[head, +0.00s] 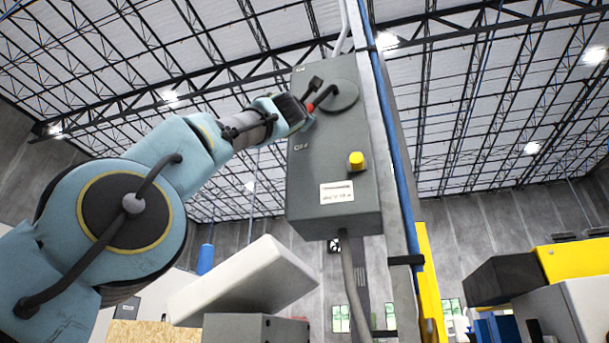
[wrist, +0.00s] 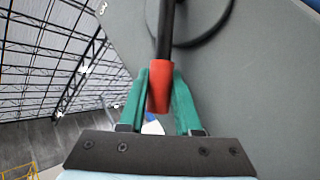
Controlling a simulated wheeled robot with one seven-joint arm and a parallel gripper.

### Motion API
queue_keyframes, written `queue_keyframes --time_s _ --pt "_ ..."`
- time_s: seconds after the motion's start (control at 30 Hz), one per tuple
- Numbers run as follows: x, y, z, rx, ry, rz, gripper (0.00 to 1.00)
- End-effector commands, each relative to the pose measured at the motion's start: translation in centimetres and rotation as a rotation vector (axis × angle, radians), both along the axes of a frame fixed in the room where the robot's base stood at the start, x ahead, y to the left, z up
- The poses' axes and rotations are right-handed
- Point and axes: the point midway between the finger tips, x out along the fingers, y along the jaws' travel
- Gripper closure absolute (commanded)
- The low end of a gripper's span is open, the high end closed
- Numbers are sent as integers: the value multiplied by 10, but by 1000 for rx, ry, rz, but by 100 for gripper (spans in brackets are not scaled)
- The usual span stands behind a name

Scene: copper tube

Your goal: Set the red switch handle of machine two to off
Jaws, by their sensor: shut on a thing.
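The grey switch box (head: 318,170) hangs on a post in the head view, with a round disc (head: 345,97) near its top. A dark lever runs from the disc to the lower left and ends in the red switch handle (head: 310,107). The handle also shows in the wrist view (wrist: 159,92), between the two green fingers of my gripper (wrist: 160,80). My gripper (head: 307,106) is shut on the red handle, at the box's left edge. Two small labels on the box's left side are too small to read. No machine number is legible.
A yellow knob (head: 356,161) and a white label (head: 336,192) sit lower on the box. A post with a blue pipe (head: 393,130) stands close on its right. A conduit (head: 354,290) drops below. Yellow and white machinery (head: 575,262) is at right.

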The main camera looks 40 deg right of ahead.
Motion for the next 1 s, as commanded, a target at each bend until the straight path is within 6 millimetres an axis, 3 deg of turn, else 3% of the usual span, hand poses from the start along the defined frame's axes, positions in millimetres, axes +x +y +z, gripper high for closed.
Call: queue_keyframes --time_s 0.07,0.1,0.17,0.53,1.0 --pt "-1 -3 -3 4 2 -5 100" --pt "-1 -3 -3 4 2 -5 63" --pt "-1 -3 -3 3 2 -4 56" --pt "-2 2 -7 2 -1 -1 56" --pt "-30 43 -57 2 -2 -1 56"
